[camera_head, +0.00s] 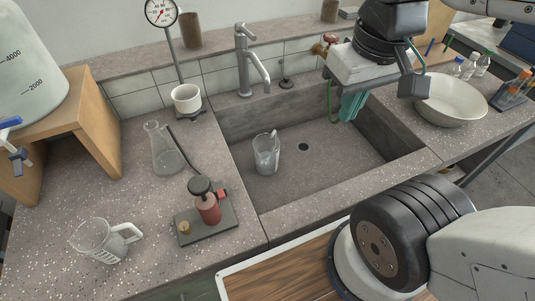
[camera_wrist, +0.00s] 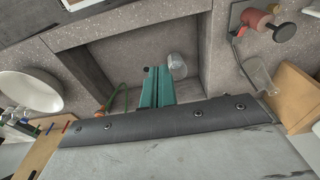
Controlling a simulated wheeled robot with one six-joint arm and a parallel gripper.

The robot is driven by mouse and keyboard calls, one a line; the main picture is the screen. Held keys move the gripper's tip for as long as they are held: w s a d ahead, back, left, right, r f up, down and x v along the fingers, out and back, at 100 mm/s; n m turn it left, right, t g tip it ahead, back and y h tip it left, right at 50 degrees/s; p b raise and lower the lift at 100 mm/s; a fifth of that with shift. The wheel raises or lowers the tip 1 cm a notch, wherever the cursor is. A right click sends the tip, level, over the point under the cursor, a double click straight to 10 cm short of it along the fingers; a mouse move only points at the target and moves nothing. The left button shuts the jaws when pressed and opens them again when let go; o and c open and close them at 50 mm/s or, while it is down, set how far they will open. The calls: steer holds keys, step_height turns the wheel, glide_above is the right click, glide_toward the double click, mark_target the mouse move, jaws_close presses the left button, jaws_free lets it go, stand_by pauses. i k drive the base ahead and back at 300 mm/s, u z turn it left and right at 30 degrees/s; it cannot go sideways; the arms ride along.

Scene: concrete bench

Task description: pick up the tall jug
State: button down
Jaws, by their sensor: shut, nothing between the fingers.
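A clear glass jug with a side handle (camera_head: 100,240) stands on the speckled bench at the front left in the head view. A clear glass vessel (camera_head: 266,153) stands in the sink, and it also shows in the wrist view (camera_wrist: 177,64) just beyond my fingertips. I cannot tell for sure which of the two is the tall jug. My gripper (camera_head: 350,107), with teal fingers, is over the right part of the sink, right of the sink vessel and apart from it. In the wrist view its fingers (camera_wrist: 157,82) are together and empty.
A conical flask (camera_head: 165,150), a red device on a dark plate (camera_head: 208,212) and a white cup on a gauge stand (camera_head: 187,98) are left of the sink (camera_head: 320,150). A tap (camera_head: 250,60) rises behind it. A white bowl (camera_head: 452,100) is to the right.

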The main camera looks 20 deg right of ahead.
mark_target(266, 146)
steer(key=u, duration=0.05)
steer(key=k, duration=0.5)
steer(key=z, duration=0.95)
steer(key=k, duration=0.75)
steer(key=u, duration=0.9)
steer(key=i, duration=1)
